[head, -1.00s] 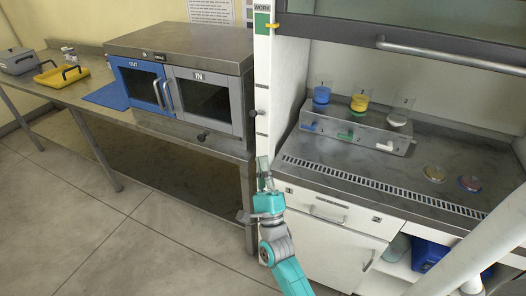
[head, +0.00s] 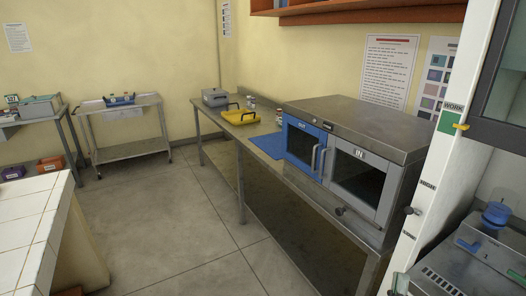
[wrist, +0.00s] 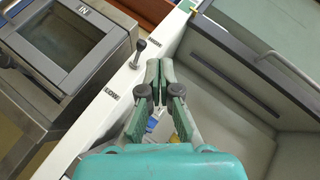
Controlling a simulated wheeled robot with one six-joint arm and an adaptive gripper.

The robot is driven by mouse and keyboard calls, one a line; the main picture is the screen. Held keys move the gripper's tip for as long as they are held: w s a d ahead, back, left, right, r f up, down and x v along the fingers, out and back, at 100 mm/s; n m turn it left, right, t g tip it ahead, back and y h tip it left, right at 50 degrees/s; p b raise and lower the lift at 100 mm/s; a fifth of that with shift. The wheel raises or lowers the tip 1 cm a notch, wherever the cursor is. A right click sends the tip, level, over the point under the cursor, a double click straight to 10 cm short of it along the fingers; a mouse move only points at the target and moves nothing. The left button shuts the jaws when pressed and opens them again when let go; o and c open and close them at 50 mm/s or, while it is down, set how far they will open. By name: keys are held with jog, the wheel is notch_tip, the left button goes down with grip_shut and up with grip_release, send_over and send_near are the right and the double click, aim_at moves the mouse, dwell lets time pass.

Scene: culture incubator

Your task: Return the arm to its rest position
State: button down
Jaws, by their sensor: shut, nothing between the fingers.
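My gripper (wrist: 159,78) shows in the wrist view with its two teal fingers together at the tips and nothing held. It hangs in front of the white post (wrist: 120,88) of the work hood, apart from it as far as I can tell. The arm does not show clearly in the head view. The metal incubator (head: 355,125) stands on the steel bench in the head view, with a blue OUT door (head: 302,142) and a grey IN door (head: 357,182), both shut. The IN door also shows at the left of the wrist view.
The hood (head: 478,262) stands at the right edge, with a blue-lidded container (head: 495,214) inside. A yellow tray (head: 241,117) and a blue mat (head: 268,145) lie on the bench. A white tiled counter (head: 30,225) is at the left. The floor (head: 170,220) between is clear.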

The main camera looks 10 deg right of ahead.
jog(key=s+a+f+n+g+y, duration=0.2)
jog(key=s+a+f+n+y, duration=0.85)
jog(key=s+n, duration=0.45)
jog(key=s+a+f+n+g+y, duration=0.1)
jog(key=s+a+n+g+y, duration=0.1)
jog(key=s+n, duration=0.6)
jog(key=s+a+f+n+g+y, duration=0.2)
jog(key=s+a+n+g, duration=0.2)
jog(key=s+n, duration=0.4)
jog(key=shift+s+a, duration=0.2)
jog(key=shift+a, duration=0.2)
jog(key=shift+a, duration=0.1)
